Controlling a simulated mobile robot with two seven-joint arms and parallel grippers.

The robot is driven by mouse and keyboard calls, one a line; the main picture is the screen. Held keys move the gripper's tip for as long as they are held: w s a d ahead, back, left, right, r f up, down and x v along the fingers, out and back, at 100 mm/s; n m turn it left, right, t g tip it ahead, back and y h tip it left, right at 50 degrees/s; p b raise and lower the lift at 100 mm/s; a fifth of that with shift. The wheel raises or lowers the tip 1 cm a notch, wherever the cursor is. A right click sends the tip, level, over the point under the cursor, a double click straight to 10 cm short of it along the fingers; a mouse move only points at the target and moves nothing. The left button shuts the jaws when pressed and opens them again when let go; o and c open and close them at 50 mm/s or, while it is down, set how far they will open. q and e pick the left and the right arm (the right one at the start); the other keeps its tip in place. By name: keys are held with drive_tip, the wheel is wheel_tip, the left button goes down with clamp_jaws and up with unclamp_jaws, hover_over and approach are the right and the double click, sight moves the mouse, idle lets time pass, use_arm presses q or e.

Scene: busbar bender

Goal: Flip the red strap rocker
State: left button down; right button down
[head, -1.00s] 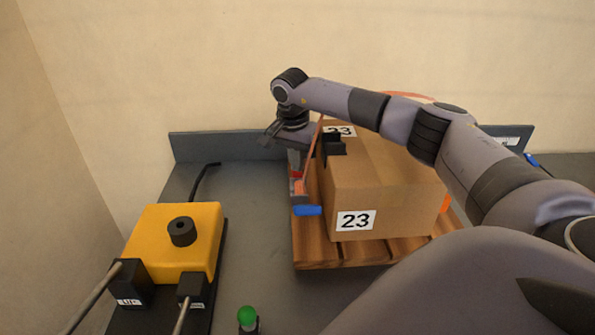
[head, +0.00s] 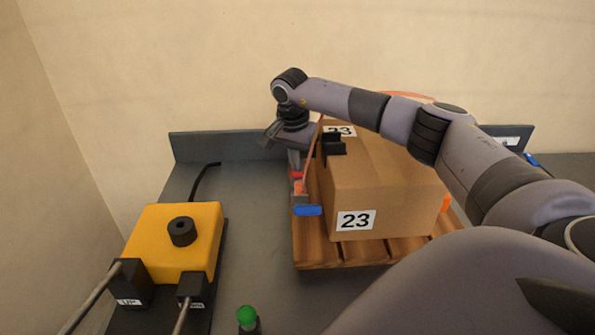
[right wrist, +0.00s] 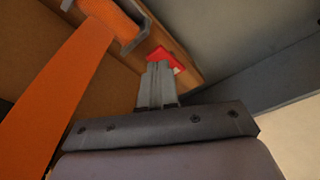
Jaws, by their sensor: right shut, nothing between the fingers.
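The red rocker (head: 296,175) is a small part at the left side of the strapped box, close to the strap tensioner with its blue lever (head: 308,210). My right gripper (head: 295,167) points down over it, fingers closed together and empty. In the right wrist view, the closed fingertips (right wrist: 158,68) overlap the red rocker (right wrist: 165,56), hiding part of it. A small pale patch shows on its right end. I cannot tell whether the tips touch it. My left gripper is not in view.
The cardboard box (head: 385,195) marked 23 sits on a wooden pallet (head: 315,256), with an orange strap (right wrist: 65,85) beside my fingers. A yellow machine (head: 160,240) stands at the left, and a green button (head: 247,315) at the front. Grey bench (head: 245,210) between them is clear.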

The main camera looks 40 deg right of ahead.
sight(297, 175)
drive_tip(key=shift+f+b, duration=0.4)
drive_tip(key=shift+f, duration=0.55)
drive_tip(key=shift+r, duration=0.1)
wheel_tip(297, 175, up, 7)
drive_tip(key=p, duration=0.6)
drive_tip(key=shift+p, duration=0.3)
idle(0.6)
